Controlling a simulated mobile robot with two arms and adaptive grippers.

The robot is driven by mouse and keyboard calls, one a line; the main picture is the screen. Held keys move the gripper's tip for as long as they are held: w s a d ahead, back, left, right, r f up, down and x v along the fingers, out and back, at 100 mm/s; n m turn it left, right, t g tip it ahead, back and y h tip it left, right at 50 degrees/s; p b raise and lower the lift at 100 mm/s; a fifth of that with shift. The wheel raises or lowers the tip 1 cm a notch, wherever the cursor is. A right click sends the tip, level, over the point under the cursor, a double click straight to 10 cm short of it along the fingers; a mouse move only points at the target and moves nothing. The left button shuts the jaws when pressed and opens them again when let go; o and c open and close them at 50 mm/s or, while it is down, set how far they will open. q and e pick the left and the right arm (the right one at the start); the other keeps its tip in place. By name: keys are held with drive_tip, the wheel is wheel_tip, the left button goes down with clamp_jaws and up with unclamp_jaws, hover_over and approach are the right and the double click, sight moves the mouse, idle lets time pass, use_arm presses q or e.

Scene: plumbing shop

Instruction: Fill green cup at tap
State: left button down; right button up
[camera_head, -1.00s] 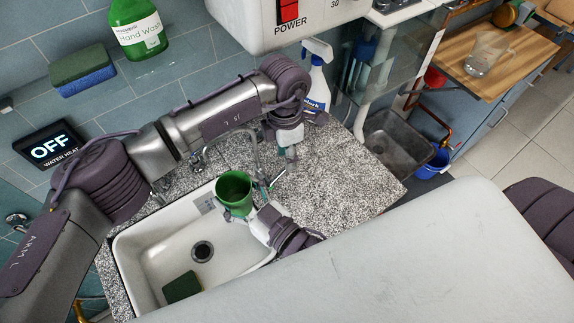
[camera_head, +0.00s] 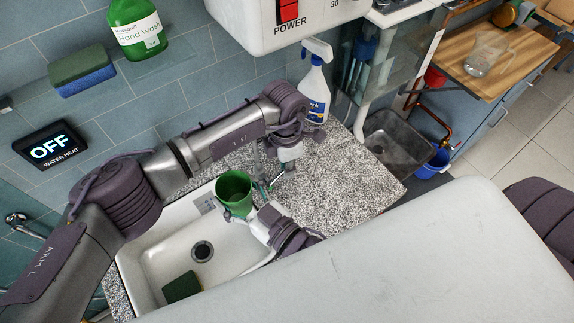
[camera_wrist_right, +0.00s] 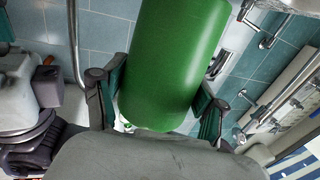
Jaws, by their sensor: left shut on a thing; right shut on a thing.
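The green cup (camera_head: 234,191) is held over the right end of the white sink (camera_head: 160,275), its open top facing up in the head view; its contents cannot be made out. My right gripper (camera_head: 250,211) is shut on the cup, with a finger on either side of the cup (camera_wrist_right: 175,60) in the right wrist view. The tap (camera_head: 254,160) stands at the back of the sink, partly hidden behind my left arm. My left gripper (camera_head: 271,183) is shut on a small part beside the tap, probably its handle, just right of the cup. No water stream is discernible.
A dark green sponge (camera_head: 182,287) lies in the sink near the drain (camera_head: 202,251). A spray bottle (camera_head: 316,85) stands at the back of the speckled counter (camera_head: 345,170). The counter to the right is clear. A water heater box (camera_head: 285,20) hangs above.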

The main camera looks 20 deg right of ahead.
idle(0.3)
use_arm(q)
drive_tip(key=shift+a+r+h, duration=0.3)
drive_tip(key=shift+a+h, duration=0.1)
drive_tip(key=shift+h, duration=0.3)
drive_tip(key=c, duration=1.2)
unclamp_jaws()
wheel_tip(320, 180, up, 12)
drive_tip(key=a, duration=0.1)
drive_tip(key=shift+w+a, duration=0.2)
drive_tip(key=shift+f, duration=0.1)
